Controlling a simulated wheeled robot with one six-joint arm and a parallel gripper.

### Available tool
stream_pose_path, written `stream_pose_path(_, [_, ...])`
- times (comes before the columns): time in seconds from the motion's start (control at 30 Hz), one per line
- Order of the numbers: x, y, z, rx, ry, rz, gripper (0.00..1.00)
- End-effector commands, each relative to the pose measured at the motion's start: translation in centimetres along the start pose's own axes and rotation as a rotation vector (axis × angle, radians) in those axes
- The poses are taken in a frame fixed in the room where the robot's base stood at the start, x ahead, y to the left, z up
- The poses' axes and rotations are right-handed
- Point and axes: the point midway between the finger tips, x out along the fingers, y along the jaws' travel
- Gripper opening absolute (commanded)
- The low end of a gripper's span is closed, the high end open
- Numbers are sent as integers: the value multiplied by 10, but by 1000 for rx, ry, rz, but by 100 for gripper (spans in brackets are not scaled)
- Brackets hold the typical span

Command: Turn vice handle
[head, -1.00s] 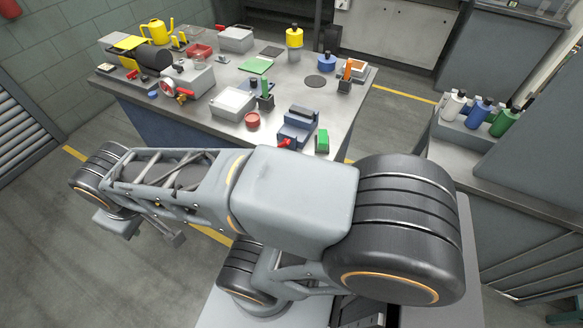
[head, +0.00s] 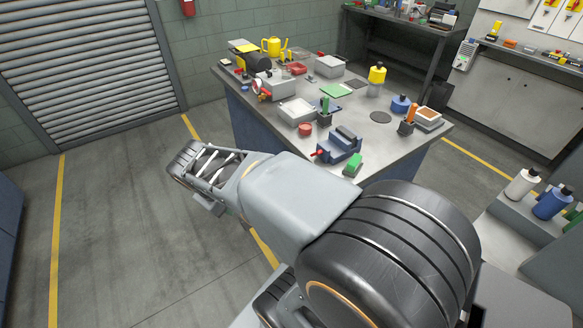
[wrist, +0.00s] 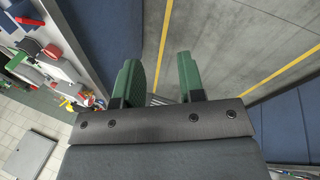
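The vice (head: 345,146) is a small blue block with dark jaws near the front right of the workbench. Its red handle (head: 319,153) sticks out at its left front side. My gripper (wrist: 158,78) shows in the wrist view with two green fingers apart and nothing between them. The floor and a yellow line lie beyond the fingers, so it is off the bench's side. In the head view my arm stretches in front of the bench, and the fingers cannot be made out. I cannot identify the vice for certain in the wrist view.
The workbench (head: 405,158) holds a green block (head: 352,165) beside the vice, a red round dish (head: 305,130), a grey box (head: 297,111) and a pot with an orange tool (head: 409,120). Bottles (head: 550,202) stand at the right. Open floor (head: 110,220) lies to the left.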

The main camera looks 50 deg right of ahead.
Motion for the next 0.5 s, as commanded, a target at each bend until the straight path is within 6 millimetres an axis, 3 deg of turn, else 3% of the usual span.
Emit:
stream_pose_path(0.03, [31, 21, 2, -18, -105, 94, 36])
stream_pose_path(0.1, [59, 57, 5, -60, -241, 243, 36])
stream_pose_path(0.3, [121, 148, 6, -216, -555, 623, 36])
stream_pose_path(0.5, [168, 204, -2, -377, -717, 884, 36])
